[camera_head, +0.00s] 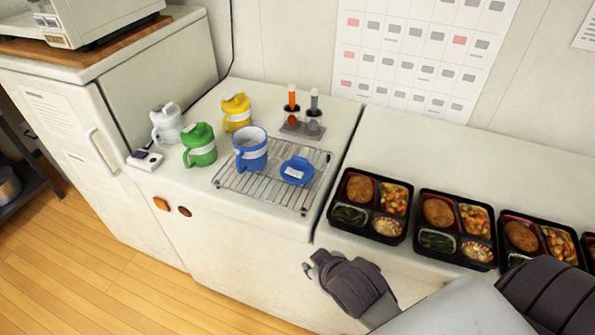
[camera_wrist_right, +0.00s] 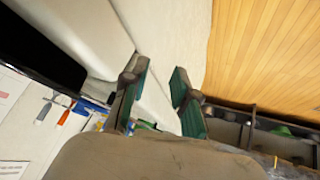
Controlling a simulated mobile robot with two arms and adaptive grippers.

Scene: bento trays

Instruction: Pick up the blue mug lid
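The blue mug lid (camera_head: 297,171) lies on the right part of a wire rack (camera_head: 262,190) on the counter. The blue mug (camera_head: 251,152) stands open-topped on the same rack, left of the lid. My right gripper (camera_head: 312,264) is at the counter's front edge, nearer to me than the rack and well apart from the lid. In the right wrist view, its two fingers (camera_wrist_right: 160,92) are spread with nothing between them. The lid cannot be made out clearly in that view. My left gripper is not in view.
Green (camera_head: 199,145), yellow (camera_head: 237,112) and white (camera_head: 165,123) lidded mugs stand left of and behind the rack. A holder (camera_head: 303,129) with orange- and grey-handled tools stands behind it. Several filled bento trays (camera_head: 370,205) line the counter to the right.

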